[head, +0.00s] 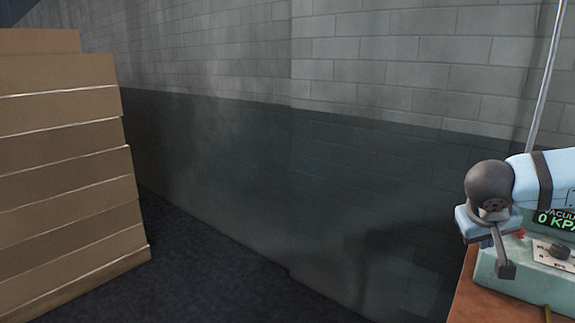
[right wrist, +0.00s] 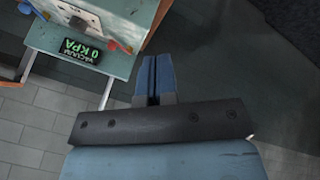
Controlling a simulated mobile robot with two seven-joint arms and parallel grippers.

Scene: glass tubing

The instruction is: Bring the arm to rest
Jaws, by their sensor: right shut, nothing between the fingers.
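My right arm comes in from the right edge in the head view, and its right gripper (head: 504,268) hangs downward in front of the vacuum unit. In the right wrist view the two blue-grey fingers of the right gripper (right wrist: 153,72) lie side by side, shut, with nothing between them. The fingers point past the vacuum unit over dark floor. My left gripper is in neither view.
The teal vacuum unit (head: 508,278), its display reading 0 KPA (head: 553,219), stands on a wooden tabletop (head: 478,303) at the right. A cardboard stack (head: 62,160) stands at the left. Dark floor (head: 205,275) between is clear, with a block wall (head: 300,150) behind.

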